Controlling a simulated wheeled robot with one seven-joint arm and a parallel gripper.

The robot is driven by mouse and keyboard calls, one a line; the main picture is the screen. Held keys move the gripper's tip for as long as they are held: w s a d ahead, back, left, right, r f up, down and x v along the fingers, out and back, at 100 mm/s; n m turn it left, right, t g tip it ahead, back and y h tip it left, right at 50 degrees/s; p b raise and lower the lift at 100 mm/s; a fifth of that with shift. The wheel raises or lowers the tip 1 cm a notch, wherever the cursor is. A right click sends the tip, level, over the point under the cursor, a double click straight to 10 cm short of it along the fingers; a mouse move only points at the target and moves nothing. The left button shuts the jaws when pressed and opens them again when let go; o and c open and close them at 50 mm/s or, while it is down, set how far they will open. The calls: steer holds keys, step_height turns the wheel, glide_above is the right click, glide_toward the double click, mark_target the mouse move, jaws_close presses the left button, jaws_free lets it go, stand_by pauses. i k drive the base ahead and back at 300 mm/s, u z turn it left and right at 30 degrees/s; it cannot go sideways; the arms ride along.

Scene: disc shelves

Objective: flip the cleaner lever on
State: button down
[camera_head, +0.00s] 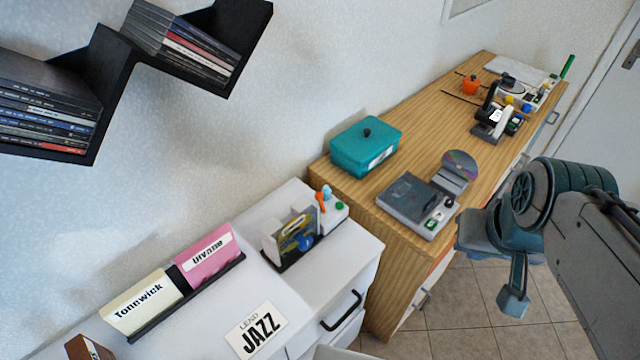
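A grey box-like device (408,203) sits at the near end of the wooden cabinet, with a shiny disc (459,165) standing at its back right. It has a small dark knob and a green-and-white marked part (435,221) at its right front. A second device with a dark upright arm (490,102) stands farther back on the same cabinet. I cannot tell for certain which one is the cleaner or which part is its lever. My gripper (497,270) hangs at the right, in front of the cabinet, apart from both devices. Its finger opening is unclear from this angle.
A teal lidded box (365,148) stands on the wooden cabinet (425,130) beside the grey device. Orange and other small items crowd its far end. A lower white cabinet (310,268) holds record dividers and a JAZZ card (257,330). Black wall shelves (112,70) hold disc cases. Tiled floor (465,295) is open.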

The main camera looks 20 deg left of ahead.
mark_target(319, 196)
steer(key=u, duration=0.95)
steer(key=k, duration=0.75)
steer(key=z, duration=0.6)
steer(key=i, duration=1)
